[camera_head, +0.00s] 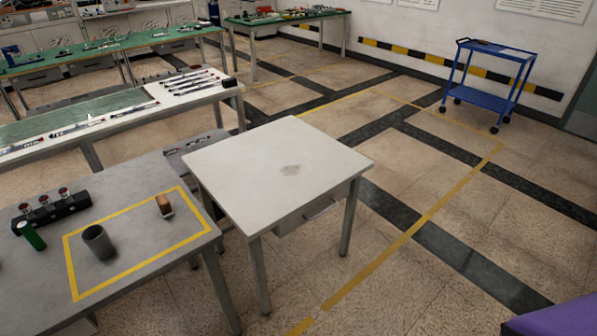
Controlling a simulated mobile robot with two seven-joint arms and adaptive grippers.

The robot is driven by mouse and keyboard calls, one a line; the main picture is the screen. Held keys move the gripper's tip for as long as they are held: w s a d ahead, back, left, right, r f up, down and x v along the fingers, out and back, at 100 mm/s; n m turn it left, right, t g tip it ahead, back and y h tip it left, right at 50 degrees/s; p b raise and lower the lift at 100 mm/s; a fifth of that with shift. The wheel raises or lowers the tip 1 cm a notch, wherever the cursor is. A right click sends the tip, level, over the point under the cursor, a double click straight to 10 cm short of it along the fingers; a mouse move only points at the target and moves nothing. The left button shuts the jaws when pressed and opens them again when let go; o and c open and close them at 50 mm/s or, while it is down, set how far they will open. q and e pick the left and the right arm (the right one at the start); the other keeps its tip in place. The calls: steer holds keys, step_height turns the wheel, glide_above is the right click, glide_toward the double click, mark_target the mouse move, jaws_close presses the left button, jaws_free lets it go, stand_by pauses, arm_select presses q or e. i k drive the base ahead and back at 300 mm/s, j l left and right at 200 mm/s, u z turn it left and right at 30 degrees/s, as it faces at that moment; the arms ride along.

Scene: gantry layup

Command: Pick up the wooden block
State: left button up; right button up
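A small brown block (165,204), which looks like the wooden block, stands on the grey table (128,195) at the lower left. It is inside a yellow outlined rectangle, near that table's right edge. It looks orange-brown with a darker face, and its grain is too small to make out. Neither of my grippers shows in the head view.
A dark grey cylinder (98,241) stands in the same rectangle. Outside it are a green cylinder (32,236) and a black holder (50,211). A white table (260,165) stands beside, nearly bare. A blue cart (483,97) stands farther back.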

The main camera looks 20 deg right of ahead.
mark_target(166, 210)
steer(key=i+j+z, duration=0.1)
steer(key=j+z, duration=0.2)
steer(key=j, duration=0.35)
steer(key=j+z, duration=0.3)
steer(key=j, duration=0.3)
